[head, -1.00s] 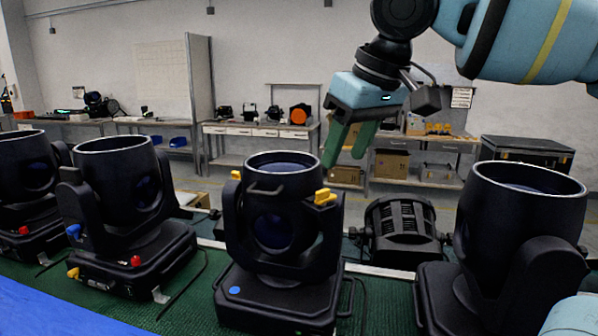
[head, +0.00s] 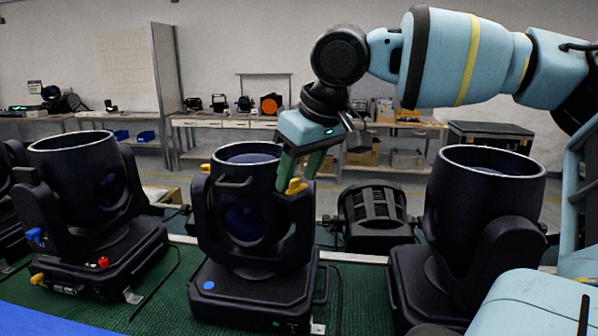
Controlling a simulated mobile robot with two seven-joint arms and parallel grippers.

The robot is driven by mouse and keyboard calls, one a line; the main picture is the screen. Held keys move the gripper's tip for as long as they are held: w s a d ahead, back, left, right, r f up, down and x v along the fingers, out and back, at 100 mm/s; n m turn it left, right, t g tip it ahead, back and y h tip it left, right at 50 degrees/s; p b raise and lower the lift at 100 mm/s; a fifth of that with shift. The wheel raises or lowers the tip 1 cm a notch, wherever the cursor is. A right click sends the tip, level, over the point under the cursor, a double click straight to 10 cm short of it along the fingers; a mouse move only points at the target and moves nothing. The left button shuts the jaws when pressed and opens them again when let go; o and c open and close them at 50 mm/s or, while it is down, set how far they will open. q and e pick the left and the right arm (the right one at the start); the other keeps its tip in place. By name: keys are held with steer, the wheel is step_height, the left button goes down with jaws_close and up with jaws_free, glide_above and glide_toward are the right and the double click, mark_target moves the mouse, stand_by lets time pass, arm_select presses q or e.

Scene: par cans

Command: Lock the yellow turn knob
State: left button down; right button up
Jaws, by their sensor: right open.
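The yellow turn knob (head: 296,187) sits on the upper right side of the middle black stage light (head: 245,220). A second yellow piece (head: 205,168) shows at that light's upper left. My right gripper (head: 297,172) reaches down from the upper right with its green fingers open around or just behind the knob. I cannot tell whether they touch it. The knob partly hides the fingertips. My left gripper is not in view.
Another black light with blue, red and yellow knobs (head: 90,190) stands at left. A larger black light (head: 485,205) stands close at right. A low ribbed black lamp (head: 374,215) sits behind, between them. All rest on the green surface (head: 165,305).

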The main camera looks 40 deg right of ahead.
steer(key=shift+w+f, duration=0.15)
steer(key=shift+f, duration=0.1)
steer(key=c, duration=1)
